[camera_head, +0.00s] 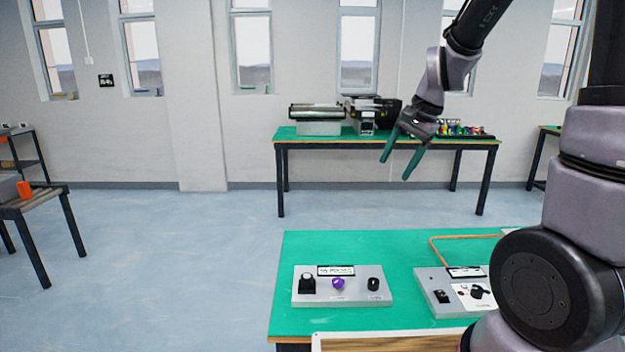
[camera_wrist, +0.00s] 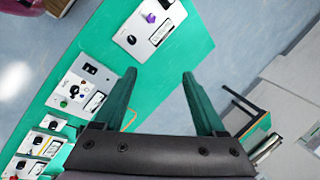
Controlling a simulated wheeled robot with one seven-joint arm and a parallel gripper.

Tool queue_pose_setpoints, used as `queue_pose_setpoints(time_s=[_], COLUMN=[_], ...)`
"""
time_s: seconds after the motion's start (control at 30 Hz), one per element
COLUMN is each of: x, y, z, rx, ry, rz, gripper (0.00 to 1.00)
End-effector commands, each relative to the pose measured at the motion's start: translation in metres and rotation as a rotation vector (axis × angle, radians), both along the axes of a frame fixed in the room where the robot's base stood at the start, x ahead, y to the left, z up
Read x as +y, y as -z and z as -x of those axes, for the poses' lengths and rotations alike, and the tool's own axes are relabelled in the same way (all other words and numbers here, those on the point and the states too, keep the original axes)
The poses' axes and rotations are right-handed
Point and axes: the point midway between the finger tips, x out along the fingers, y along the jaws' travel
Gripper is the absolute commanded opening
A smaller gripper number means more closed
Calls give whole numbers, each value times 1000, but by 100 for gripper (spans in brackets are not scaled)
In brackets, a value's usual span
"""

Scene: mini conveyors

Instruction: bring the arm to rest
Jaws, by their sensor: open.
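My gripper (camera_head: 398,158) is raised in the air in the head view, with its two green fingers pointing down and to the left. The fingers are apart with nothing between them. In the wrist view my gripper (camera_wrist: 157,90) is also open and empty, above the floor and the edge of the green table. My arm reaches up from the right side of the head view and bends back down to the gripper.
The near green table (camera_head: 400,262) bears a control box (camera_head: 350,299) with a purple knob and a second box (camera_head: 432,277) with an orange cable. A far table (camera_head: 300,142) bears conveyor-like machines (camera_head: 318,112). Open floor (camera_head: 180,240) lies left. A dark-legged table (camera_head: 32,205) stands far left.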

Motion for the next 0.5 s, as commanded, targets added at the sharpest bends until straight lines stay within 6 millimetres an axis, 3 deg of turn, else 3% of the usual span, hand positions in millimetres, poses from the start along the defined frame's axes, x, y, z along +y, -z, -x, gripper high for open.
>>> queue_pose_setpoints(time_s=[0.03, 0.2, 0.33, 0.5], x=[-5, -19, -29, -39], y=[-22, -73, -102, -124], z=[12, 57, 94, 136], rx=[-48, -181, -278, -378], ry=[-31, -150, -232, -313], rz=[2, 50, 114, 212], gripper=[73, 73, 73, 73])
